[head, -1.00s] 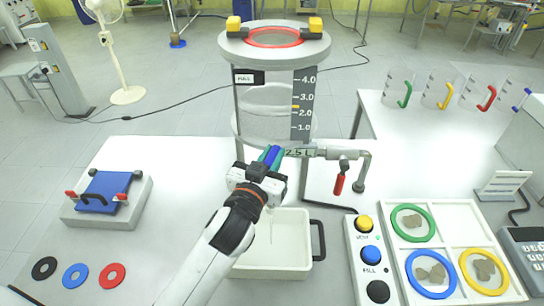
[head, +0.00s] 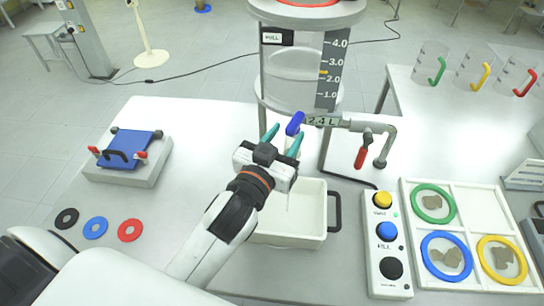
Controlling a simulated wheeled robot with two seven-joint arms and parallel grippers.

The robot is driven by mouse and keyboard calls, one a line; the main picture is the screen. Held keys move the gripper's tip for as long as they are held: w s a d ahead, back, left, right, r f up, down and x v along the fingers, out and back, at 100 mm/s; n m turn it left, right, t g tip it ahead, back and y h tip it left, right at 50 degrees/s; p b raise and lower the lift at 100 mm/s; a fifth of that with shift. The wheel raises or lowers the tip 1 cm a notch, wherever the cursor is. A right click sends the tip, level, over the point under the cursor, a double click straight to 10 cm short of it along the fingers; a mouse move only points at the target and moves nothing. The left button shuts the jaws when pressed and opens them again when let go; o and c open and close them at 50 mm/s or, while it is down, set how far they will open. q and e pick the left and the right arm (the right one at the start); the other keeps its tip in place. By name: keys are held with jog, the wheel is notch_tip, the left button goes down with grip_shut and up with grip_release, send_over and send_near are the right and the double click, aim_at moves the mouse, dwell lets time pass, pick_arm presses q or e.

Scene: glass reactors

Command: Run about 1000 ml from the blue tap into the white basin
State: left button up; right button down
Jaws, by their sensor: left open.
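The white basin (head: 318,222) stands on the table under the tap, partly hidden by my left gripper and arm. A faint thin stream shows above the basin. My right gripper is out of view.
A red-handled tap (head: 361,157) is on the pipe to the right. A button box (head: 388,245) and a tray with coloured rings (head: 470,197) stand right of the basin. A blue-topped device (head: 128,150) and three rings lie left. The table's left middle is clear.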

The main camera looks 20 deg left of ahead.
pick_arm(q)
jog(key=s+p, duration=0.2)
jog(key=s, duration=0.4)
jog(key=shift+s+a, duration=0.25)
jog(key=shift+s, duration=0.15)
dwell(7.0)
